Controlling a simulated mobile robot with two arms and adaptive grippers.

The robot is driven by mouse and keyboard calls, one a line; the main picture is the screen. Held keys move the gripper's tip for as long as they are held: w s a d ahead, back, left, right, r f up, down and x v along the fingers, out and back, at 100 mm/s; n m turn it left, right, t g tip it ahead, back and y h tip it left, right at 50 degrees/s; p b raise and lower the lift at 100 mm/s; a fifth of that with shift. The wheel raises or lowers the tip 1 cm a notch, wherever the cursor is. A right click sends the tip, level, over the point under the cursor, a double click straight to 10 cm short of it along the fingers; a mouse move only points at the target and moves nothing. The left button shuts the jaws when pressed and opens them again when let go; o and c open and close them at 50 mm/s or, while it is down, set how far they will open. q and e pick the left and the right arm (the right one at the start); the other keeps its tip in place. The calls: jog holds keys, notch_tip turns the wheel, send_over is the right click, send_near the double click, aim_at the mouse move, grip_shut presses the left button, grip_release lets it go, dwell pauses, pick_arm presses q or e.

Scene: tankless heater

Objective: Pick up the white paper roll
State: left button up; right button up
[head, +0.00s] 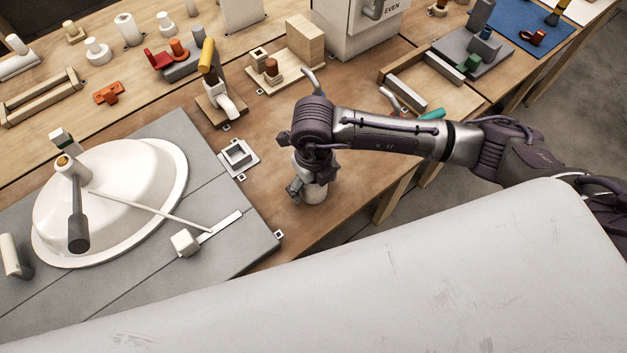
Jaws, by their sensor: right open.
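A short white cylinder (315,192), which looks like the paper roll, stands upright on the brown wooden table near its front edge. My right gripper (308,183) points down at it from above and is open. Its fingers are around or just beside the cylinder; I cannot tell whether they touch it. The gripper and wrist hide the cylinder's top. Another white cylinder (129,30) stands upright at the back left, far from the gripper. My left gripper is not in view.
A white basin (135,180) with a faucet sits on a grey board at left. A small square fitting (238,158) and a yellow-handled tap (208,60) stand left of the gripper. A wooden block stand (305,42) is behind. The table between fitting and gripper is clear.

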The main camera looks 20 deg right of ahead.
jog(key=c, duration=1.5)
jog(key=shift+o, duration=0.2)
jog(key=shift+r, duration=0.1)
